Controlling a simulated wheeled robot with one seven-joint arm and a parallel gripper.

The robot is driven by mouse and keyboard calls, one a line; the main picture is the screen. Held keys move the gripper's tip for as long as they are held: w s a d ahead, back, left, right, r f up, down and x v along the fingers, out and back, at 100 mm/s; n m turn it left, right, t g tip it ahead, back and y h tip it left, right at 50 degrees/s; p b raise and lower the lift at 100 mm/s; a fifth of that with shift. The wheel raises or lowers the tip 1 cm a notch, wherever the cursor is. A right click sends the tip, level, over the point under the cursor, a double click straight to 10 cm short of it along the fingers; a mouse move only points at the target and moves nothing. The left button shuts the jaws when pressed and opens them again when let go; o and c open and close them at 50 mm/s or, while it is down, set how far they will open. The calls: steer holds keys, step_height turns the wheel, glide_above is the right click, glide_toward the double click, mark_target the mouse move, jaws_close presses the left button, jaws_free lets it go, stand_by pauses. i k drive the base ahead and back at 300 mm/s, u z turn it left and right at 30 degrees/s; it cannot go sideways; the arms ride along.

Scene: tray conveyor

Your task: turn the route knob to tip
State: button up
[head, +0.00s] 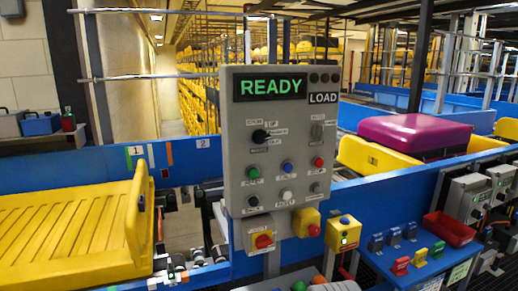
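A grey control panel (238,170) stands upright at the middle of the head view. A black rotary knob (260,136) sits at its upper left, ringed by small white labels. One label (280,123) at the knob's upper right seems to read TIP. The knob's pointer seems to face right, but it is too small to tell which label it meets. A grey switch or knob (317,131) sits at the panel's upper right. The small lettering is mostly unreadable. The panel's display (270,87) reads READY in green, beside a LOAD sign (323,98). My gripper is not in view.
A yellow tray (70,235) lies left. A purple suitcase (414,134) rests on a yellow tray (375,160) right. A blue shelf (430,262) holds small switches and a red bin (450,229).

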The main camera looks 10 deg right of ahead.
mark_target(260, 137)
steer(key=k, duration=0.5)
steer(key=u, duration=1.1)
steer(key=i, duration=0.65)
steer(key=z, duration=0.1)
